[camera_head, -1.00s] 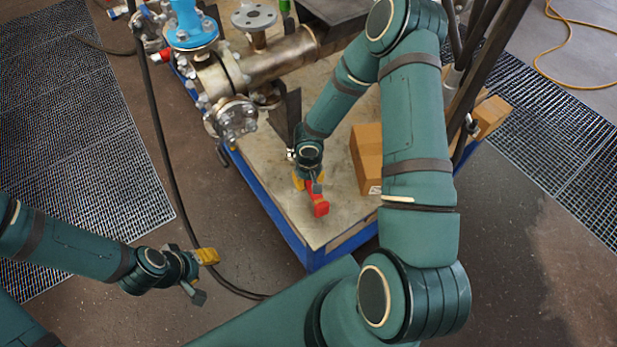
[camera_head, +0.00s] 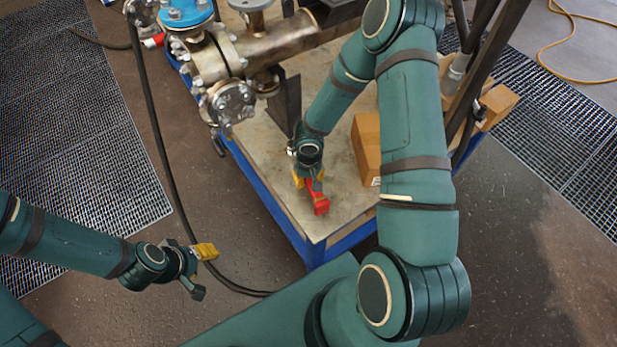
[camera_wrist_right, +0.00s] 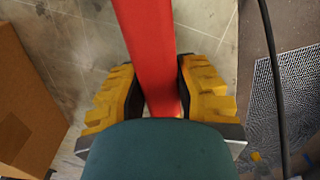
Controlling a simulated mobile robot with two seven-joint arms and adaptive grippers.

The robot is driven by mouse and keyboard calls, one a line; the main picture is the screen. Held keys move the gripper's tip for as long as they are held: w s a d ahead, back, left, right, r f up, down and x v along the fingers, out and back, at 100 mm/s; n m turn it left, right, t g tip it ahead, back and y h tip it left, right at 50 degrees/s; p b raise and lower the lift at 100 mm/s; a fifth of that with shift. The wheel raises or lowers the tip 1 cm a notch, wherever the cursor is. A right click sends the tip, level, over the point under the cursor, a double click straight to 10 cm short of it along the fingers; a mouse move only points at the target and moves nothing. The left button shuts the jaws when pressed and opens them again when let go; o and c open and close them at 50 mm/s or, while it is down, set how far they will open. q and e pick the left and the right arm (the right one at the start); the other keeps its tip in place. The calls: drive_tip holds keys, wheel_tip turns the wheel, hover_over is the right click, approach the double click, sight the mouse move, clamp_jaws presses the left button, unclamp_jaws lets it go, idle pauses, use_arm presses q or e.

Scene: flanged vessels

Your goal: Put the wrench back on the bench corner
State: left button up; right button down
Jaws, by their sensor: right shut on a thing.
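The wrench is red; its end (camera_head: 320,204) shows at my right gripper (camera_head: 310,183) in the head view. In the right wrist view the red wrench (camera_wrist_right: 150,50) runs up between the yellow finger pads of my right gripper (camera_wrist_right: 155,95), which is shut on it. The gripper is over the near corner of the bench (camera_head: 335,222). I cannot tell whether the wrench touches the top. My left gripper (camera_head: 200,268) is empty, its yellow and dark fingers apart, over the floor left of the bench.
A cardboard box (camera_head: 367,145) stands on the bench right of my right gripper. Flanged metal piping (camera_head: 275,42) with a blue flange (camera_head: 186,12) occupies the bench's back left. A black hose (camera_head: 160,150) runs down the left side. Another box (camera_head: 497,104) is farther right.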

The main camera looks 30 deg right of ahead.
drive_tip(key=shift+f, duration=0.4)
drive_tip(key=shift+c, duration=0.7)
unclamp_jaws()
drive_tip(key=shift+r+p, duration=1.95)
drive_tip(key=shift+r, duration=1.5)
